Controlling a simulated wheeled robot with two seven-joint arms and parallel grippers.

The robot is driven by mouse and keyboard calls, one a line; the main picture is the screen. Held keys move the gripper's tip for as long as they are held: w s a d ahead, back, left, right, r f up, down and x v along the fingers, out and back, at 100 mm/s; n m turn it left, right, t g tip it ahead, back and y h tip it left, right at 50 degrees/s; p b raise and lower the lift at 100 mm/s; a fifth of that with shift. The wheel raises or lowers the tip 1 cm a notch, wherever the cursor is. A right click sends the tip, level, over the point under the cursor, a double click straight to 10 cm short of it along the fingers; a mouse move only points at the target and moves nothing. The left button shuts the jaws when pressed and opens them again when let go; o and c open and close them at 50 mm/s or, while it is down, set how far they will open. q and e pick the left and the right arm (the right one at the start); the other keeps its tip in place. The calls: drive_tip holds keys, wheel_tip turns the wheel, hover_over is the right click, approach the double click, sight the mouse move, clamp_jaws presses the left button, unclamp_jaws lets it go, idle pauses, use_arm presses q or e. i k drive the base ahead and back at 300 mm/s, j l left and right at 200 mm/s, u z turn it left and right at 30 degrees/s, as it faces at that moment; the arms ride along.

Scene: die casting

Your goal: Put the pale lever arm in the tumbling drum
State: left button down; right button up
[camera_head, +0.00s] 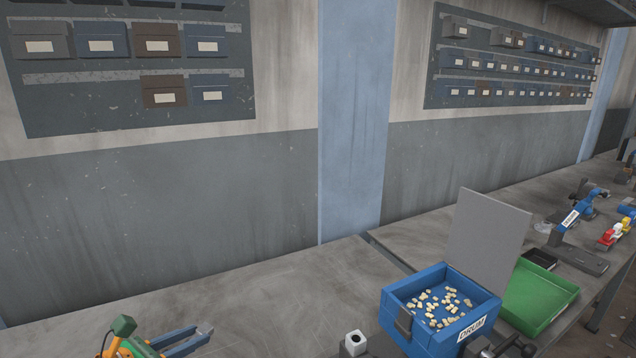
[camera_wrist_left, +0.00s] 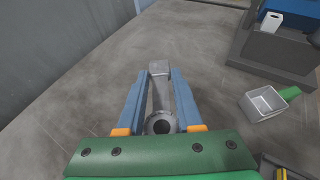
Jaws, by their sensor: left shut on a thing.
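The pale lever arm (camera_wrist_left: 160,92) is grey, with a round holed boss at its near end and a blocky far end. In the left wrist view it lies lengthwise between the blue fingers of my left gripper (camera_wrist_left: 158,98), which is shut on it. In the head view my left gripper (camera_head: 190,341) is low at the left, over the bench, with the tip of the lever arm (camera_head: 205,331) showing. The tumbling drum (camera_head: 411,340) is a blue box labelled DRUM at the lower right. Its grey lid (camera_head: 487,232) stands open and pale chips lie inside. My right gripper is not seen.
A green tray (camera_head: 540,293) stands right of the drum. A white holed block (camera_head: 355,343) is left of it. A small metal ladle (camera_wrist_left: 265,102) with a green handle lies on the bench. The bench between gripper and drum is mostly clear.

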sight(429, 305)
drive_tip(key=k+l+u, duration=0.1)
drive_tip(key=l+u, duration=0.25)
drive_tip(key=u, duration=0.15)
drive_tip(key=k+l+u, duration=0.15)
drive_tip(key=l+u, duration=0.2)
drive_tip(key=u, duration=0.15)
drive_tip(key=k+l, duration=0.1)
drive_tip(key=l, duration=0.2)
drive_tip(key=k+l, duration=0.1)
drive_tip(key=l, duration=0.15)
drive_tip(key=k+l+z, duration=0.1)
drive_tip(key=l, duration=0.2)
drive_tip(key=i+l, duration=0.1)
drive_tip(key=l, duration=0.5)
drive_tip(key=i+l, duration=0.15)
drive_tip(key=l, duration=0.15)
